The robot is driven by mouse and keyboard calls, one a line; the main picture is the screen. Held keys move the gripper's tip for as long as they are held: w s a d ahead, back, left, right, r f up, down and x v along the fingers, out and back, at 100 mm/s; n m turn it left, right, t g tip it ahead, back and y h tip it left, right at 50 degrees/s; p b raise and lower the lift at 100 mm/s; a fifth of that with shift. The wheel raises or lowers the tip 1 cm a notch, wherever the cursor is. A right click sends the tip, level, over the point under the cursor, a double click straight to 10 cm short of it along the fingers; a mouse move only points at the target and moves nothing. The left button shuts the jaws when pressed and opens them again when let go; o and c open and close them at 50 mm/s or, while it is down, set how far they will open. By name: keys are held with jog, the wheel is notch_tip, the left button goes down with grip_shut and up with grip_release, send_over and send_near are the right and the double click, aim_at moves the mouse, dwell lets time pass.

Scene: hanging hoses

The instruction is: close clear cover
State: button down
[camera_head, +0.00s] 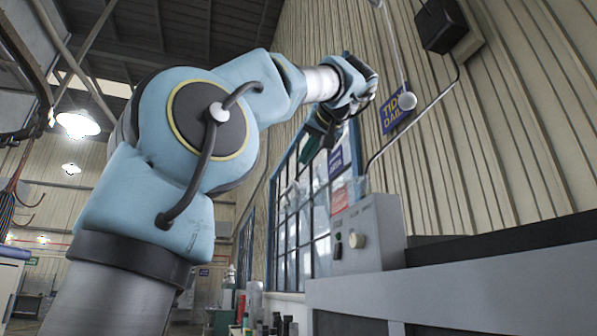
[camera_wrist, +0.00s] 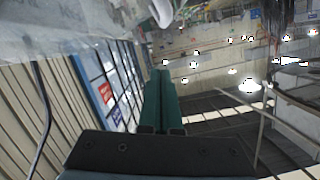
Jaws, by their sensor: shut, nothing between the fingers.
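My gripper (camera_head: 312,148) is raised high in the head view, in front of the window, its green fingers pointing down. In the wrist view its two green fingers (camera_wrist: 162,76) lie side by side, shut and empty. A clear, hazy sheet (camera_wrist: 70,32) crosses the top left of the wrist view and looks like the clear cover. A white rounded knob (camera_wrist: 162,12) shows at the top of that view, beyond the fingertips. I cannot make out the clear cover's outline in the head view. No contact between fingers and sheet is visible.
A grey control box (camera_head: 368,235) with a knob stands on the grey bench or machine (camera_head: 450,290) at lower right. A bent metal tube (camera_head: 405,128) runs above the box. Bottles (camera_head: 275,325) stand at bottom centre.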

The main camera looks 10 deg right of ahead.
aim_at(316, 195)
jog(key=shift+x, duration=1.1)
jog(key=shift+s+a+f, duration=0.15)
jog(key=shift+a+f, duration=0.05)
jog(key=shift+f, duration=0.3)
jog(key=shift+s+a+f, duration=0.15)
jog(key=shift+a+f, duration=0.05)
jog(key=shift+f, duration=0.25)
jog(key=shift+a+f, duration=0.25)
jog(key=shift+f, duration=0.65)
jog(key=shift+w, duration=0.1)
